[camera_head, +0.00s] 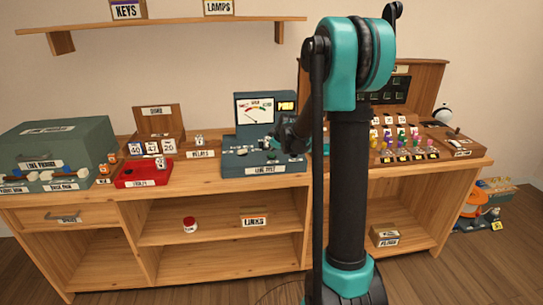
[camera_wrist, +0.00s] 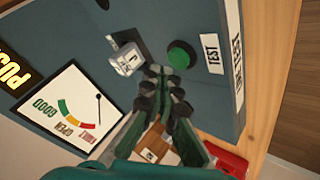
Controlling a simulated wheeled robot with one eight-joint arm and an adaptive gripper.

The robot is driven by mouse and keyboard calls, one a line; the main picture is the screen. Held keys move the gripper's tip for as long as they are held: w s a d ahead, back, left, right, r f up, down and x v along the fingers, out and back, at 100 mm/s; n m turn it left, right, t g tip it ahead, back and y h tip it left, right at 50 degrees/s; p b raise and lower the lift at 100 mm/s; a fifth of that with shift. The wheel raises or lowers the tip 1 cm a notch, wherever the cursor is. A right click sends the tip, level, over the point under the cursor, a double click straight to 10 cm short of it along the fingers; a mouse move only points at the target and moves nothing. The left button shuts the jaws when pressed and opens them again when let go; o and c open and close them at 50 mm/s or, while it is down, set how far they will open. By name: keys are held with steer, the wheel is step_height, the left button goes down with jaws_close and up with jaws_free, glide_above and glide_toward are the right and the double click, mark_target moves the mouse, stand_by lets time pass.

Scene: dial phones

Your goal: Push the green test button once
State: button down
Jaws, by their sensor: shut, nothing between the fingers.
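The green test button (camera_wrist: 181,54) is a round dome on the top of the blue-grey line test box, beside a white TEST label (camera_wrist: 211,53) in the wrist view. My gripper (camera_wrist: 164,73) is shut and empty, its dark fingertips close to the button's edge; I cannot tell whether they touch it. In the head view my gripper (camera_head: 283,141) is over the right part of the line test box (camera_head: 246,170).
A white block-like piece (camera_wrist: 127,62) sits on the box beside the fingertips. A red tray (camera_head: 143,174) stands left; a switchboard (camera_head: 404,140) stands right.

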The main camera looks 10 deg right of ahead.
mark_target(272, 156)
steer(key=shift+f, duration=0.15)
steer(key=shift+f, duration=0.3)
steer(key=shift+f, duration=0.5)
stand_by(1.0)
steer(key=shift+r, duration=0.95)
steer(key=shift+r, duration=0.1)
steer(key=shift+r, duration=2.4)
steer(key=shift+s, duration=0.1)
